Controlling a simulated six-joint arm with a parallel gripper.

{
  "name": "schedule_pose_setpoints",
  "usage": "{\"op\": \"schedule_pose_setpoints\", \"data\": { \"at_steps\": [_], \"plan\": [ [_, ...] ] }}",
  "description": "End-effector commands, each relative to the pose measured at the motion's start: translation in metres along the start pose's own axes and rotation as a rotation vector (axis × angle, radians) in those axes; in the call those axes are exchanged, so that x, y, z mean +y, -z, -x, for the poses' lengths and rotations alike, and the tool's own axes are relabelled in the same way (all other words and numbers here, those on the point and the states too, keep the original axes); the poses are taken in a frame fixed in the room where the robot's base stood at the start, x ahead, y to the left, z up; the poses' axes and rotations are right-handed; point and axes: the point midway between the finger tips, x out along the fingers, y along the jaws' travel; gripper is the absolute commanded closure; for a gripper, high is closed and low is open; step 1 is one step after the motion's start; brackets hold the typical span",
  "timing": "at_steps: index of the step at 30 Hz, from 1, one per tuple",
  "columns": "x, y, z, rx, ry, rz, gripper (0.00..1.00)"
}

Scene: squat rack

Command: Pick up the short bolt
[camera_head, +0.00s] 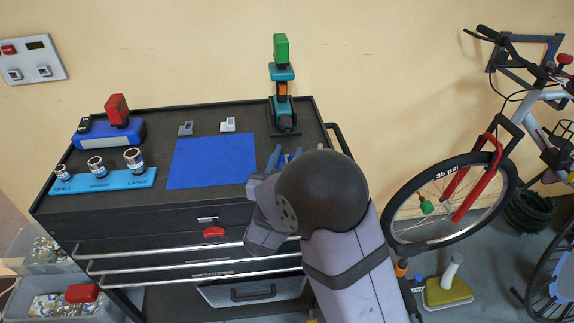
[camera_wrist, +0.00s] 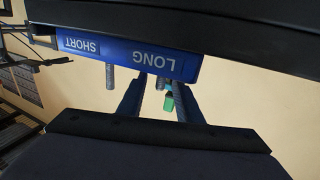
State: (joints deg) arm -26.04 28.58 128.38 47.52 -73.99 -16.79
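In the wrist view, which is upside down, a blue bolt holder (camera_wrist: 115,52) carries the labels SHORT and LONG. A grey bolt (camera_wrist: 109,78) stands out of it between the two labels. A second grey shaft (camera_wrist: 159,82) shows by the LONG label, between the fingers. Which bolt is the short one is not certain. My gripper (camera_wrist: 160,88) is open, its two dark blue fingers apart and pointing at the holder's LONG end, with no visible grip on anything. In the head view my gripper (camera_head: 284,158) is at the cart top's right side; my arm hides the holder.
The black cart (camera_head: 110,215) carries a blue mat (camera_head: 212,160), a light blue socket tray (camera_head: 103,181), two small grey blocks and a blue box with a red top. A drill (camera_head: 283,90) with a green top stands behind my gripper. A bicycle (camera_head: 465,180) is at right.

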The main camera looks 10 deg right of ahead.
Motion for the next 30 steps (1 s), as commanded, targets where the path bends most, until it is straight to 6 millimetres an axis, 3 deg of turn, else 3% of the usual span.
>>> {"op": "schedule_pose_setpoints", "data": {
  "at_steps": [4,8,20,30],
  "plan": [
    [0.0,0.0,0.0,0.0,0.0,0.0,0.7],
    [0.0,0.0,0.0,0.0,0.0,0.0,1.0],
    [0.0,0.003,0.0,0.002,0.0,-0.002,1.0],
    [0.0,0.042,0.0,0.005,0.0,-0.006,1.0]
  ]
}}
